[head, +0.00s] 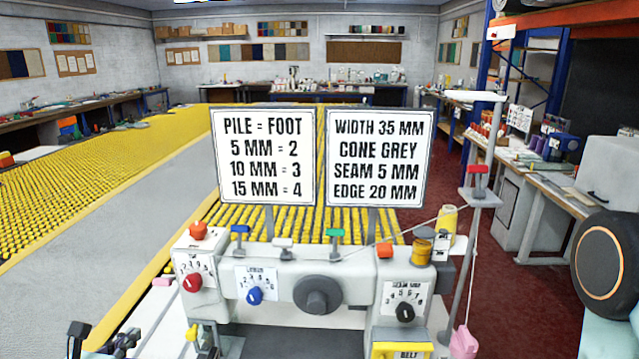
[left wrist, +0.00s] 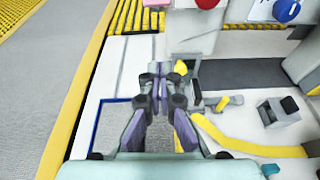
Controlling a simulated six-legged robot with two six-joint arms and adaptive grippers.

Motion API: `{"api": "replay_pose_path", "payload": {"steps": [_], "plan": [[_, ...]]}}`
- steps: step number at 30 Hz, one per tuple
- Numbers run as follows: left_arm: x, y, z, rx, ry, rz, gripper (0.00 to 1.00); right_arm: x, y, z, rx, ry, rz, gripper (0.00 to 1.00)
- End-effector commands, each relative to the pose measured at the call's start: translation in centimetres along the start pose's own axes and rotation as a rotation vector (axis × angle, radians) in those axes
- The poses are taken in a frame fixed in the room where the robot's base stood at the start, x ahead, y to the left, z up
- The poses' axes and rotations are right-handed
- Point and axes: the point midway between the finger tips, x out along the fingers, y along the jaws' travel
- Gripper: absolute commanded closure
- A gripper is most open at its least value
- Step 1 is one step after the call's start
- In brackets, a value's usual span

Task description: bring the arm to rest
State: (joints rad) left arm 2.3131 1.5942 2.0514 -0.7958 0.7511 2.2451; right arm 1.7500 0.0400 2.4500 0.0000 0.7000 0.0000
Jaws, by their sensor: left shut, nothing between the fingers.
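My left gripper (head: 122,342) is at the bottom left of the head view, partly cut off by the frame edge. In the left wrist view the left gripper (left wrist: 162,80) has its fingers together with nothing between them. It is over the white table by the left end of the grey-white binding machine (head: 275,265). I cannot tell how high it hangs. A small yellow part (left wrist: 181,68) shows just beside the fingertips in that view. My right gripper is not in view.
Two signs (head: 263,155) (head: 377,158) stand behind the machine. Its front has a red dial (head: 192,281), a blue dial (head: 255,295) and a black dial (head: 405,312). A thread stand (head: 478,200) rises at its right. A yellow roller bed (head: 70,195) lies left and behind.

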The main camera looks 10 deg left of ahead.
Motion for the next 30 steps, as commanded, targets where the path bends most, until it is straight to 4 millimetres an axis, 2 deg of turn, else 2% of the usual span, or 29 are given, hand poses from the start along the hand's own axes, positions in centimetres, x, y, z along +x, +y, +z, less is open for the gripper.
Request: {"api": "replay_pose_path", "payload": {"steps": [5, 14, 21, 27, 30], "plan": [[0.0, -3.2, -0.7, 0.282, 0.085, -0.096, 1.00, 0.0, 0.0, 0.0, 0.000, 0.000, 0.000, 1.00], [-2.2, -10.9, -5.5, 0.978, 0.245, -0.400, 1.00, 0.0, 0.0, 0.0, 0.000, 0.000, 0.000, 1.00], [-6.6, -16.1, -10.9, 1.518, 0.294, -0.736, 1.00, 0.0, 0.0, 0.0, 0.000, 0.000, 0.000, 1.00], [-12.0, -19.1, -15.6, 1.940, 0.257, -1.081, 1.00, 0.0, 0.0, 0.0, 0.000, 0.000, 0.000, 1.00], [-14.8, -19.8, -17.6, 2.121, 0.208, -1.262, 1.00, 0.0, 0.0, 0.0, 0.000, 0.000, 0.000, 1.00]]}}
